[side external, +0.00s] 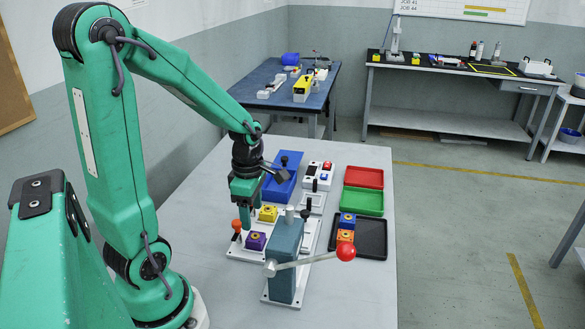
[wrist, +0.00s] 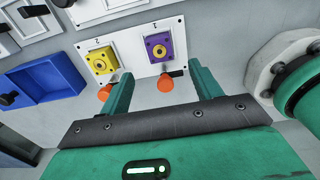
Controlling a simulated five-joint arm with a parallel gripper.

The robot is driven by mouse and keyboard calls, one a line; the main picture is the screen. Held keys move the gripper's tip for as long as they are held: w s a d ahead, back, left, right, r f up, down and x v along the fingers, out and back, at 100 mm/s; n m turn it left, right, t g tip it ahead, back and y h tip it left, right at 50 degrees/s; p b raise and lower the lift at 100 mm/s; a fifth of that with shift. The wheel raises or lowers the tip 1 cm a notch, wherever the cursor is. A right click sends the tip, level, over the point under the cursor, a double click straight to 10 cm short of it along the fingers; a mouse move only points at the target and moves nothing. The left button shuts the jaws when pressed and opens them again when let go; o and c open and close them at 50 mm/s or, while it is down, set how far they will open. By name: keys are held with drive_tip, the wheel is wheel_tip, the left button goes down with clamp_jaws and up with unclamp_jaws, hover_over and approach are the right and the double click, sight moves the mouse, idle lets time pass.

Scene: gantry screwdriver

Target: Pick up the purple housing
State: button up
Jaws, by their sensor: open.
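The purple housing (side external: 255,241) sits on a white fixture plate near the lever press, with a yellow ring on its top. It also shows in the wrist view (wrist: 178,44), seated at the plate's right station. A yellow housing (side external: 268,213) sits at the other station, left of the purple one in the wrist view (wrist: 94,62). My gripper (side external: 246,213) is above the fixture, over the far side of the purple housing. In the wrist view (wrist: 160,76) its two green fingers are apart with nothing between them, and the purple housing lies beyond the fingertips.
Orange-knobbed clamps (wrist: 165,84) stand beside the housings. The blue-grey press (side external: 286,260) with a red-knobbed lever (side external: 346,253) stands close in front. A black tray (side external: 373,240) holds blue and orange housings; green (side external: 362,201), red (side external: 363,177) and blue (side external: 281,186) trays lie behind.

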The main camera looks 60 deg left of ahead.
sight(255, 236)
drive_tip(key=shift+f, duration=0.1)
drive_tip(key=shift+f, duration=1.25)
drive_tip(key=shift+f, duration=0.1)
drive_tip(key=shift+w+d+f, duration=0.1)
drive_tip(key=shift+d+f, duration=0.05)
drive_tip(key=shift+f, duration=2.35)
drive_tip(key=c, duration=1.1)
